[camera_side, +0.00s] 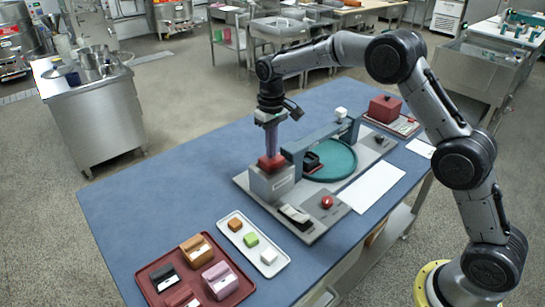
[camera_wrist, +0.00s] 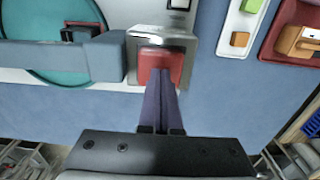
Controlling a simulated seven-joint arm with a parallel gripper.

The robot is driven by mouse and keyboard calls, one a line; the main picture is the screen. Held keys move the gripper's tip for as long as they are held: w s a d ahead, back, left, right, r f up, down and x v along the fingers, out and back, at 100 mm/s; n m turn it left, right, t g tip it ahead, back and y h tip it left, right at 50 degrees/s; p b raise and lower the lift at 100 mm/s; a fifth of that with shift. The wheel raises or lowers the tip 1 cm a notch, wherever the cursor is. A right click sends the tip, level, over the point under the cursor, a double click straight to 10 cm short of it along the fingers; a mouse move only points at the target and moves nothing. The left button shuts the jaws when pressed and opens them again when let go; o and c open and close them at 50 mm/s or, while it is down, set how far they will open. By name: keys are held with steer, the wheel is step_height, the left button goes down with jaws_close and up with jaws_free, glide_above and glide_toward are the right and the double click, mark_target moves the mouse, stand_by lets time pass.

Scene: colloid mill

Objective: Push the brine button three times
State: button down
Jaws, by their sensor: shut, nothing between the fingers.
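My gripper (camera_side: 271,155) points down over the grey machine, its long purple fingers together with nothing between them. The fingertips are at a red block (camera_side: 270,165) on top of a grey metal box at the machine's left end. In the wrist view the gripper (camera_wrist: 161,72) overlaps the red block (camera_wrist: 174,66); I cannot tell whether they touch. A round red button (camera_side: 327,202) sits on the machine's front panel, apart from the gripper. No readable label shows which control is the brine button.
A teal round dish (camera_side: 335,165) lies under a blue-grey bar. A white tray (camera_side: 228,221) with small coloured blocks and a dark red tray (camera_side: 240,290) with larger blocks stand at the front. A red box (camera_side: 384,108) stands at the back right. The blue table is clear at left.

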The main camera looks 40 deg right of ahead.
steer(key=shift+f, duration=1.3)
stand_by(0.4)
steer(key=shift+r, duration=3.85)
steer(key=shift+f, duration=1.95)
